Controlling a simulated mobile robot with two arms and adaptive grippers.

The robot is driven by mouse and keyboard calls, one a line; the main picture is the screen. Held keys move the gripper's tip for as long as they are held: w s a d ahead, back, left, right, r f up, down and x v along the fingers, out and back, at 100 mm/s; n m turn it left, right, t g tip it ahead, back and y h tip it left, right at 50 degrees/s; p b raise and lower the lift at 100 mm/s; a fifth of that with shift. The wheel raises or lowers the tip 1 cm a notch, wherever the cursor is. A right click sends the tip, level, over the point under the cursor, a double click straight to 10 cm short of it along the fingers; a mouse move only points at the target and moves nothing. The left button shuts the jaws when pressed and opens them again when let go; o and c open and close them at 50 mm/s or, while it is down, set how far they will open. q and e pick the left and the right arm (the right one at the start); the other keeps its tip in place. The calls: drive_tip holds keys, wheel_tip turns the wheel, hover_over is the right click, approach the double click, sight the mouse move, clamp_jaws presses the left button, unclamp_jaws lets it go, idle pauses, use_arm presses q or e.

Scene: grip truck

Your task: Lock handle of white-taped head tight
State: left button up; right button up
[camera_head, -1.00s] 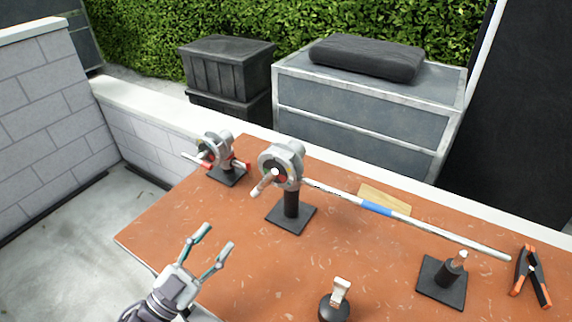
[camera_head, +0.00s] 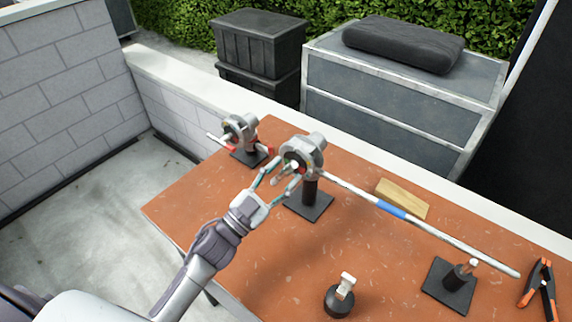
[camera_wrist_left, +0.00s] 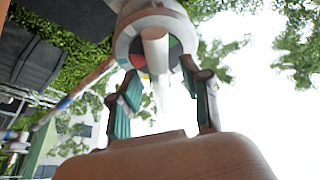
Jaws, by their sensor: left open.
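A grey round head (camera_head: 308,157) stands on a black post and square base near the middle of the table. Its pale handle (camera_wrist_left: 155,48) sticks out from the coloured face toward my left wrist camera. My left gripper (camera_head: 287,170) is open in front of this head. In the left wrist view its two teal fingers (camera_wrist_left: 160,75) lie on either side of the handle, without visibly closing on it. Any white tape is hard to make out. A second grey head (camera_head: 240,128) with red parts stands farther back left. My right gripper is out of view.
A white pole with a blue band (camera_head: 391,211) runs from the middle head toward a black stand (camera_head: 449,286) at right.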

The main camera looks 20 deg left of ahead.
use_arm(q)
drive_tip(key=shift+w+d+r, duration=0.2)
drive_tip(key=shift+w+d, duration=0.1)
drive_tip(key=shift+w, duration=0.2)
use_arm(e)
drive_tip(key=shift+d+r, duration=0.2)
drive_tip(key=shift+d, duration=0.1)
use_arm(q)
clamp_jaws()
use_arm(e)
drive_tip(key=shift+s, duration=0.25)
